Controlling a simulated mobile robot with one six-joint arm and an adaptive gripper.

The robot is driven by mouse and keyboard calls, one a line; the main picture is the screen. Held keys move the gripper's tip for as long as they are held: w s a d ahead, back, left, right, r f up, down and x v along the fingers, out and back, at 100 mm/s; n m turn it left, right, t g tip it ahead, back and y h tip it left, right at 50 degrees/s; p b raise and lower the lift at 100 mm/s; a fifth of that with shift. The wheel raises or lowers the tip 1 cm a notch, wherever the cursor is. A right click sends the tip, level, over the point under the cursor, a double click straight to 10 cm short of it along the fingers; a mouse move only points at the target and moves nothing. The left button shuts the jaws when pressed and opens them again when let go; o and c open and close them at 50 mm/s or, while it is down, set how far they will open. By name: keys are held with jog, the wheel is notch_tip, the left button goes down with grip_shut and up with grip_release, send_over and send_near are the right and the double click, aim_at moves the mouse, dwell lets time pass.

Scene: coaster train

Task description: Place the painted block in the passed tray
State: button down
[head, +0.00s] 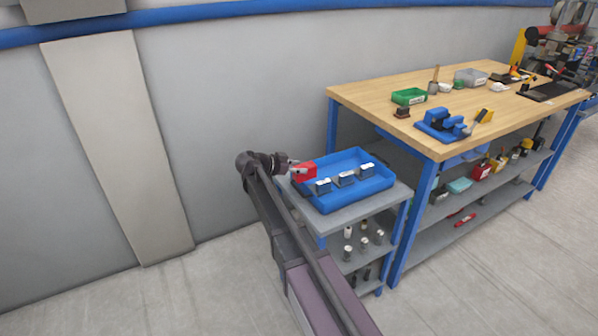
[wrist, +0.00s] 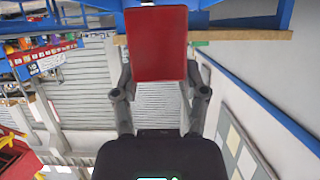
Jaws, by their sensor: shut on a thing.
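A red painted block (head: 305,171) is in my gripper (head: 291,170) at the left end of a blue tray (head: 365,196). The block also shows in the wrist view (wrist: 156,43), with the two fingers on either side of it. I cannot tell whether the block touches the tray. Several small blocks with white tops (head: 345,179) stand in the blue tray. A small green tray (head: 408,97) is on the wooden workbench, apart from my gripper. Its label is too small to read.
The blue tray stands on a grey cart (head: 399,194) with small parts on its lower shelf. The workbench (head: 375,90) behind it carries a blue fixture (head: 440,124), a grey bin (head: 470,77) and tools. A wall stands to the left. Floor in front is clear.

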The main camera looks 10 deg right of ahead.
jog(key=shift+f+b, duration=0.6)
jog(key=shift+f, duration=0.05)
dwell(0.3)
jog(key=shift+c, duration=0.6)
grip_release()
jog(key=shift+r, duration=0.25)
jog(key=shift+r+p, duration=0.35)
jog(key=shift+p, duration=0.25)
jog(key=shift+a+r, duration=0.15)
jog(key=shift+r, duration=0.15)
jog(key=p+v, duration=0.4)
jog(key=v, duration=0.7)
jog(key=shift+a+p, duration=0.3)
jog(key=shift+a, duration=0.05)
jog(key=shift+s, duration=0.1)
